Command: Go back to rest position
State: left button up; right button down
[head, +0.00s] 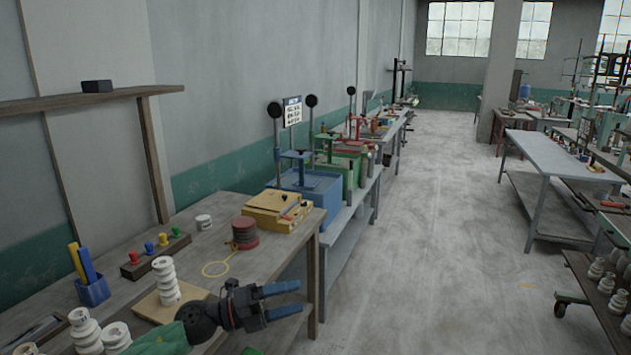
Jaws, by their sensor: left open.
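My left gripper (281,301) reaches in from the lower left over the front right part of the wooden workbench (205,272). Its two blue fingers point right and are spread apart, with nothing between them. Part of my green left arm (165,340) shows behind it at the bottom edge. A stack of white ceramic pieces (165,280) stands upright on a light wooden board (150,306), left of the gripper and apart from it. My right gripper is not in view.
More white ceramics (85,332) stand at the lower left. A blue holder (93,291), a dark red round stack (245,234) and a yellow box (277,210) sit on the bench. Blue equipment (318,190) stands beyond. The concrete floor (430,270) is open to the right.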

pick_arm(q)
jog(key=s+a+f+n+t+y, duration=0.3)
jog(key=a+f+n+t+y, duration=0.45)
jog(key=n, duration=0.75)
jog(key=s+a+f+n+t+y, duration=0.4)
jog(key=f+n+y, duration=0.4)
jog(key=n+y, duration=0.5)
jog(key=s+a+f+n+g+h, duration=0.1)
jog(key=s+a+f+n+g, duration=0.15)
jog(key=s+f+g, duration=0.7)
jog(key=s+a+f+n+g+h, duration=0.1)
jog(key=s+a+f+n+g, duration=0.2)
jog(key=s+f, duration=0.8)
jog(key=s+d+f+n+g, duration=0.1)
jog(key=s+d+f, duration=0.15)
jog(key=f, duration=1.65)
jog(key=s+f, duration=0.3)
jog(key=f, duration=0.7)
jog(key=s+d+f+g, duration=0.1)
jog(key=s+f, duration=0.3)
jog(key=f, duration=0.7)
jog(key=shift+d+f, duration=0.25)
jog(key=shift+d, duration=0.05)
